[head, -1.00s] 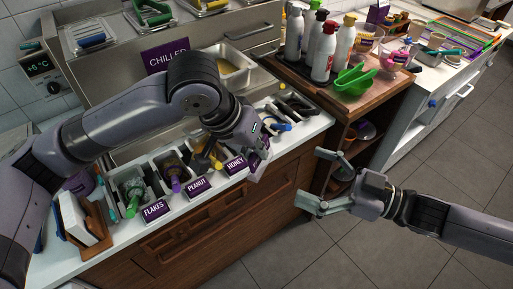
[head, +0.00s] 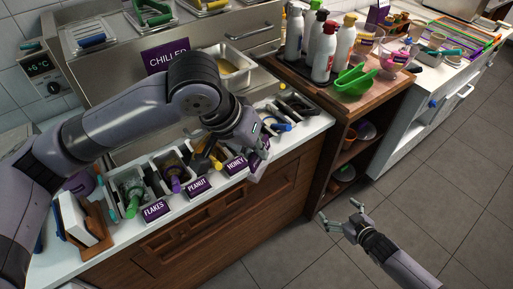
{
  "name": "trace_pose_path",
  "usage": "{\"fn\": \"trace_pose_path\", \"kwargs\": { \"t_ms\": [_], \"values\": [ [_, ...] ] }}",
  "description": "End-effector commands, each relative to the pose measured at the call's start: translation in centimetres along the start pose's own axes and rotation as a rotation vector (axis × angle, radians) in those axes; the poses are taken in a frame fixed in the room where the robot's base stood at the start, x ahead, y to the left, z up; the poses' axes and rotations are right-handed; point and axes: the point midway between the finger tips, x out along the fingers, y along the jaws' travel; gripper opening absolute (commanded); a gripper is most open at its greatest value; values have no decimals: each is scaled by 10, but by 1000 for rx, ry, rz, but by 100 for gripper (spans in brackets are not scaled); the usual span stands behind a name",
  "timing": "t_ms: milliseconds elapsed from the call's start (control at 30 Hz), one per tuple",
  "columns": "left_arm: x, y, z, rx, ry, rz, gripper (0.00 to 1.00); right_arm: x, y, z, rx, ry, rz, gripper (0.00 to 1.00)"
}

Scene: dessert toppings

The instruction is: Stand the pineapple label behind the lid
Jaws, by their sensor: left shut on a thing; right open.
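My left gripper (head: 257,162) is shut on a small purple label (head: 264,146) at the right end of the label row, on the counter's front edge. The label is mostly hidden by the fingers and its writing cannot be read, so I cannot confirm that it is the pineapple one. Metal lids with coloured handles lie on the chilled unit at the top: a blue-handled lid (head: 93,41), a green-handled lid (head: 151,14) and another at the top edge. I cannot tell which lid is meant. My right gripper (head: 340,221) is open and empty above the floor, in front of the wooden cart.
FLAKES (head: 154,210), PEANUT (head: 198,187) and HONEY (head: 236,165) labels stand before topping bins with scoops. A CHILLED sign (head: 166,56) stands beside an open pan (head: 233,70). The floor at right is clear.

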Motion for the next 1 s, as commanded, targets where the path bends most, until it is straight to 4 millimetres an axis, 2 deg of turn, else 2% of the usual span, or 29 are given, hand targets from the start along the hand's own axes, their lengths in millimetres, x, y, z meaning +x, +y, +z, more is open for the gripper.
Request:
{"fn": "trace_pose_path", "kwargs": {
  "t_ms": [33,200,367,500,700,800,1000],
  "values": [
    [0,0,0,0,1,0,0,0,-5,31,19,-58,20,92],
    [0,0,0,0,1,0,0,-13,-26,121,60,-238,67,92],
    [0,0,0,0,1,0,0,-37,-59,199,97,-406,84,92],
    [0,0,0,0,1,0,0,-67,-96,259,130,-548,80,92],
    [0,0,0,0,1,0,0,-118,-160,330,177,-742,50,92],
    [0,0,0,0,1,0,0,-145,-191,356,197,-824,29,92],
    [0,0,0,0,1,0,0,-183,-235,386,223,-934,-9,92]
  ]
}}
